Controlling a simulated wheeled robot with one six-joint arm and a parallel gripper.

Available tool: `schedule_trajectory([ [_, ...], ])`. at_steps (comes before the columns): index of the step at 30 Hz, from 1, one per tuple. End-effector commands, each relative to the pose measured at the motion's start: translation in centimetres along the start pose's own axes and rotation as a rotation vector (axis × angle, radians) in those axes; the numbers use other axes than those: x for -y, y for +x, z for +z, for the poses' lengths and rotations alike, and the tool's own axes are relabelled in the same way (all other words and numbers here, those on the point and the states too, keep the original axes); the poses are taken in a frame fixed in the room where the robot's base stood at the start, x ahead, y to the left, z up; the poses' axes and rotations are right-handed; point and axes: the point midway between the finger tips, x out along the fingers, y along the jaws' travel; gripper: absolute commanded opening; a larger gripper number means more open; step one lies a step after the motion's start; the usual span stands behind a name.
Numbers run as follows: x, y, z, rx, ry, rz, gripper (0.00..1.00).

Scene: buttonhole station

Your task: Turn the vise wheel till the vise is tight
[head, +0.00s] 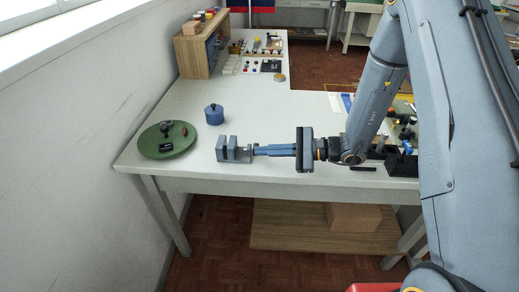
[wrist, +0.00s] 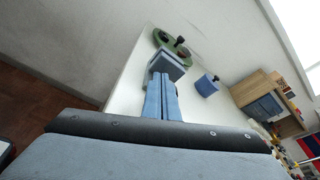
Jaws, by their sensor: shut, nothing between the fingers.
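The vise (head: 228,152) is a small grey-blue block with upright jaws near the front edge of the white table. It also shows in the wrist view (wrist: 170,64), just beyond my fingertips. My gripper (head: 256,150) reaches in from the right, level, with its fingers pointing at the vise's right side. In the wrist view my gripper (wrist: 161,82) has its two blue fingers side by side, closed with nothing between them. The fingertips are at or very near the vise; I cannot tell whether they touch. I cannot make out a wheel on the vise; the fingers may hide it.
A round green tray (head: 152,149) with small dark and red items lies left of the vise. A blue lidded pot (head: 214,115) stands behind it. A wooden cabinet (head: 195,52) and small parts stand at the back. The mid-table (head: 270,112) is clear.

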Motion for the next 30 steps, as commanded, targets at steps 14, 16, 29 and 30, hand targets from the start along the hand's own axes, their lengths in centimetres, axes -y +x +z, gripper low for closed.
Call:
schedule_trajectory([
  [14,-0.1,-3.0,-0.2,0.001,0.000,-0.002,0.00],
  [16,-0.1,-3.7,-0.4,0.002,0.000,-0.002,0.00],
  [29,-0.2,-6.0,-1.0,0.003,0.000,0.001,0.00],
  [30,-0.2,-5.9,-1.0,0.003,0.000,0.001,0.00],
])
